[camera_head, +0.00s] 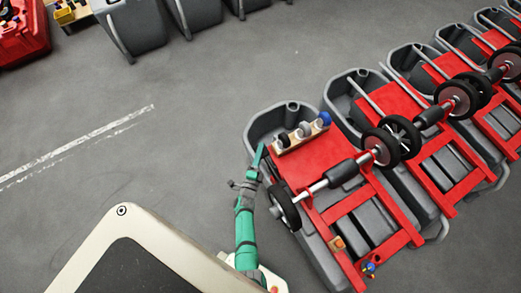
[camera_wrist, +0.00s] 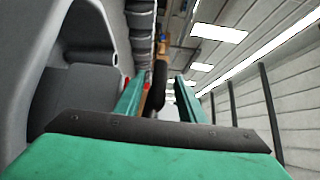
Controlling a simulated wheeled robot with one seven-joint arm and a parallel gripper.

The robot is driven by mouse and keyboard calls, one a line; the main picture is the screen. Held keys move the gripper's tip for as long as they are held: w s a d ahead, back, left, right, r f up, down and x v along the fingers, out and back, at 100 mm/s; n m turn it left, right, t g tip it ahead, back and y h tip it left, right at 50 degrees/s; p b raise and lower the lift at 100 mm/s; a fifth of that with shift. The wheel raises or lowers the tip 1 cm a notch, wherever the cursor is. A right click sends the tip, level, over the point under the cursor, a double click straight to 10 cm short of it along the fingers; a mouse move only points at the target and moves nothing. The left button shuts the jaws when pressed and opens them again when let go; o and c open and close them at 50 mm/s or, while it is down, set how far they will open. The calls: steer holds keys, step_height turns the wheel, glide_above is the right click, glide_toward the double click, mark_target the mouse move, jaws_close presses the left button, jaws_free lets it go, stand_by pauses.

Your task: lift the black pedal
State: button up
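On the nearest red-and-grey tank (camera_head: 318,152), a small pale board carries a black rounded piece (camera_head: 283,140), which looks like the black pedal, beside a grey one and a blue one. My green gripper (camera_head: 259,158) is at the tank's left rim, just left of and below that board. In the wrist view the two green fingers (camera_wrist: 163,80) stand apart.
A black wheel (camera_head: 284,207) and a roller axle (camera_head: 343,172) lie close right of my arm. More tanks (camera_head: 365,90) line up to the right. Grey tank wall (camera_wrist: 88,90) rises close on the left in the wrist view. The floor (camera_head: 150,140) at left is clear.

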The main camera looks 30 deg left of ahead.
steer(key=v, duration=1)
steer(key=shift+w, duration=0.1)
stand_by(0.3)
